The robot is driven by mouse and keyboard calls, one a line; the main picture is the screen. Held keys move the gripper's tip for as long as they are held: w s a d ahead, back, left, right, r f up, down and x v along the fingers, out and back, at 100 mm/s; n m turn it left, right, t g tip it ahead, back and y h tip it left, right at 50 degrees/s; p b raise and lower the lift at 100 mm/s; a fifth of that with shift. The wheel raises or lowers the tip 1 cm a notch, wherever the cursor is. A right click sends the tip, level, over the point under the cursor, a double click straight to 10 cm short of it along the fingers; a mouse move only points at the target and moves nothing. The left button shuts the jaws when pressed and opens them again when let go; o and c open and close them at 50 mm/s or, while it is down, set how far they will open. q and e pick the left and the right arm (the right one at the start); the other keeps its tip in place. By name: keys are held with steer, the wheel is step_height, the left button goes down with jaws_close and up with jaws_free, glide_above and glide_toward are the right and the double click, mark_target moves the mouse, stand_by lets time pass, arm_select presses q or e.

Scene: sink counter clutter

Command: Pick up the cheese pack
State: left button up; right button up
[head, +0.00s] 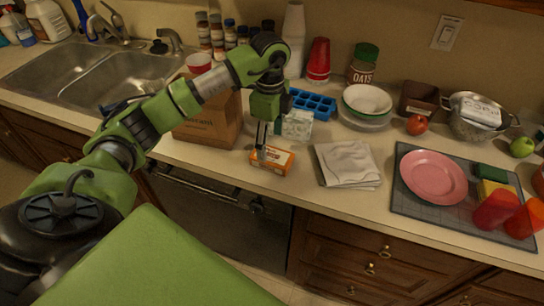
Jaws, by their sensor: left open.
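A small orange-and-white pack (272,159), which looks like the cheese pack, lies on the counter near its front edge. Its label is too small to read. My left gripper (262,143) points down over the left end of the pack, with its fingers open. The fingertips are very close to the pack's top; I cannot tell whether they touch it. My right gripper is not in view.
A cardboard box (209,128) stands just left of the gripper. A pale patterned box (298,125) and a blue ice tray (313,103) are behind the pack. Folded cloths (348,164) lie to the right, then a grey mat (408,205) with a pink plate (433,178).

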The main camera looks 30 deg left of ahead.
mark_target(272, 155)
arm_select(q)
steer(key=f, duration=0.1)
steer(key=f+p, duration=0.1)
steer(key=f, duration=0.1)
steer(key=f+p, duration=0.1)
steer(key=shift+s+d+f, duration=0.1)
steer(key=shift+d+f, duration=0.2)
steer(key=shift+f, duration=0.55)
steer(key=c, duration=1.4)
